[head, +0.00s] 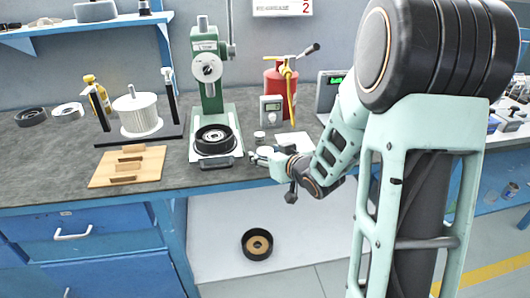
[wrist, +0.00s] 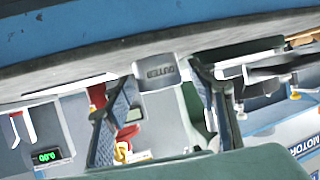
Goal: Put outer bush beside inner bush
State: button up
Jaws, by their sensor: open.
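The green press (head: 212,100) stands left of my gripper with a black ring (head: 215,139) on its base. A white card (head: 293,141), grey meter (head: 270,110) and red extinguisher (head: 278,82) are behind. A wooden board (head: 100,178) lies left. A black ring (head: 257,244) lies below the bench.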

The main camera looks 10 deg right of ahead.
jog(key=b+v, duration=0.1)
jog(key=v, duration=1)
jog(key=shift+w, duration=0.1)
